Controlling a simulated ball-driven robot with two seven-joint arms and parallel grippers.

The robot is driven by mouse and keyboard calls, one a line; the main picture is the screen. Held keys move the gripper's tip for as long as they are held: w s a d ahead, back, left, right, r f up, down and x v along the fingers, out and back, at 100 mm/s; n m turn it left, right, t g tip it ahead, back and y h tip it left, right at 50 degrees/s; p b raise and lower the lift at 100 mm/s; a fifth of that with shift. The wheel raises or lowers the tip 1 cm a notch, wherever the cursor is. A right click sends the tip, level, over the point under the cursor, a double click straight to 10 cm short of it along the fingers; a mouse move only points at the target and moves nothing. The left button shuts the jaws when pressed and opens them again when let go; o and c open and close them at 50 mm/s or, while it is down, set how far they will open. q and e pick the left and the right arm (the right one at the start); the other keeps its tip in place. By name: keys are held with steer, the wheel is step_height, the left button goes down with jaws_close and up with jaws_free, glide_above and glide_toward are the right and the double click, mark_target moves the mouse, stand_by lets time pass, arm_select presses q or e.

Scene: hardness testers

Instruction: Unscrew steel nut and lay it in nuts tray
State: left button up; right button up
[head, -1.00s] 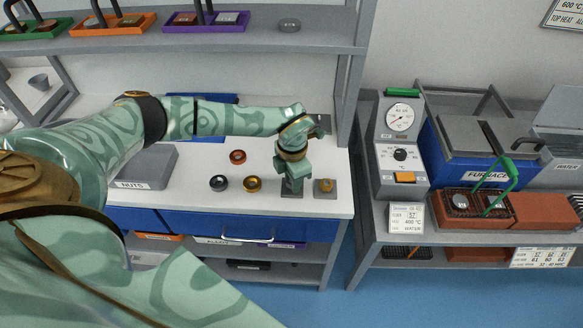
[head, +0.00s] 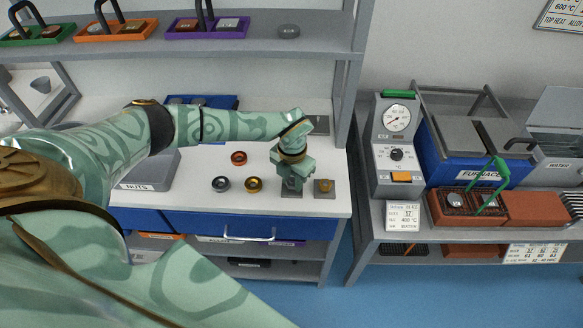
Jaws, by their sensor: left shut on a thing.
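My left gripper (head: 291,183) points down over a small grey stand (head: 293,194) near the counter's front right. It is shut around the top of the stand. The steel nut is hidden between its fingers, and I cannot see whether it is still on the thread. The grey nuts tray (head: 150,169), labelled NUTS, is at the left of the counter, partly behind my left arm. My right gripper is not in view.
Loose on the counter are a copper-red ring (head: 238,158), a dark ring (head: 221,184) and a brass ring (head: 254,184). A second stand with a brass piece (head: 324,186) is just right of the gripper. A blue tray (head: 217,102) lies behind my arm.

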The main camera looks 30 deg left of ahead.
mark_target(293, 180)
arm_select(q)
steer(key=shift+n, duration=0.6)
steer(key=shift+r+p, duration=1.75)
steer(key=shift+w+d, duration=0.1)
